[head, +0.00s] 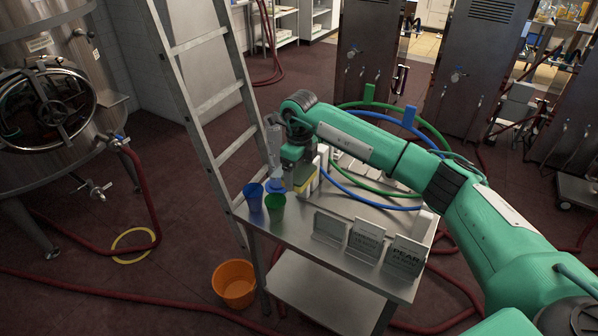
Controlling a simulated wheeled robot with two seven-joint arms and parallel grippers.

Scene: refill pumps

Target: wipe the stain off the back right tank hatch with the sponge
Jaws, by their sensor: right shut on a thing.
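My right arm reaches in from the right, and its gripper (297,172) points down over the back left part of the steel table (300,226). It is shut on a small yellow block, the sponge (303,184), which is mostly hidden by the gripper and the things beside it. A blue cup (254,198) and a green cup (275,203) stand just left of and in front of it. A large steel tank at the left has a round hatch (47,106). I cannot make out a stain or pick out the back right tank hatch. My left gripper is not in view.
A ladder (205,100) leans left of the table. Small sign cards (366,240) stand along the table's front. Tall dark cabinets (372,50) stand behind; green and blue hoses (375,203) arch over the table.

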